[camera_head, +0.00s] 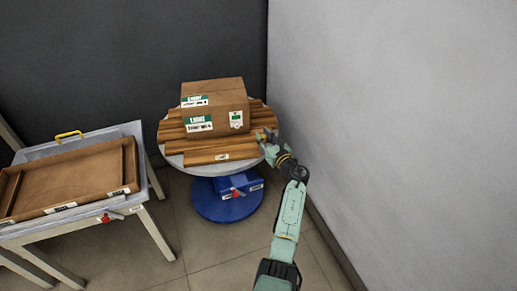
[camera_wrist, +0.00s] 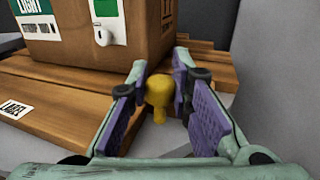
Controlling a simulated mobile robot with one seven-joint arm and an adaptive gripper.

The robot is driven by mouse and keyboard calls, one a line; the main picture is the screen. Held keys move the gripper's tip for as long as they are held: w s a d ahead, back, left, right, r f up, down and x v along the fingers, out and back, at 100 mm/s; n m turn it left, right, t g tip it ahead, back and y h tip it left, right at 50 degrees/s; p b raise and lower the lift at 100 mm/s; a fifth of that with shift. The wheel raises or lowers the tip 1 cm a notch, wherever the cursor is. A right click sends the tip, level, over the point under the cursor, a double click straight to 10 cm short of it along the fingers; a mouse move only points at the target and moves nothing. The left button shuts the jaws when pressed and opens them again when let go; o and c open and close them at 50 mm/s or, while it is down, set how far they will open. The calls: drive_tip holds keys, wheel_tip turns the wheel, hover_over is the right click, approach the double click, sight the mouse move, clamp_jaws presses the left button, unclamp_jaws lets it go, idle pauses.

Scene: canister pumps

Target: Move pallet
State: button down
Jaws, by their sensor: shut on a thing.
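The wooden pallet (camera_head: 222,153), made of brown slats, lies on a round grey-topped table (camera_head: 175,160) with a blue base. It also shows in the wrist view (camera_wrist: 60,95). A cardboard box (camera_head: 215,108) with green and white labels sits on the pallet. My gripper (camera_head: 266,137) is at the right edge of the pallet. In the wrist view its purple-padded fingers (camera_wrist: 158,80) are on either side of a yellow handle (camera_wrist: 158,97) and shut on it. I cannot tell whether the handle joins the pallet or the round table.
A grey table (camera_head: 150,180) at the left carries a shallow brown wooden tray (camera_head: 80,173), with a yellow handle (camera_head: 69,135) behind it. A grey wall (camera_head: 400,120) stands close on the right. Tiled floor is free in front.

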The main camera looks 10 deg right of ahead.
drive_tip(key=shift+w+d+f+n+g+y+b, duration=0.1)
drive_tip(key=shift+w+d+n+g+y+b, duration=0.3)
drive_tip(key=shift+b, duration=0.85)
drive_tip(key=shift+w+d+f+n+y+b, duration=0.15)
drive_tip(key=shift+w+y+b, duration=0.35)
drive_tip(key=shift+b, duration=0.7)
drive_tip(key=shift+w+d+r+n+g+y+b, duration=0.15)
drive_tip(key=shift+w+n+y+b, duration=0.35)
drive_tip(key=shift+b, duration=0.75)
drive_tip(key=shift+w+d+g+y+b, duration=0.25)
drive_tip(key=shift+w+d+y+b, duration=0.1)
drive_tip(key=shift+b, duration=0.9)
drive_tip(key=c, duration=1.7)
unclamp_jaws()
drive_tip(key=shift+o, duration=1.4)
drive_tip(key=shift+d, duration=0.25)
drive_tip(key=v, duration=1.2)
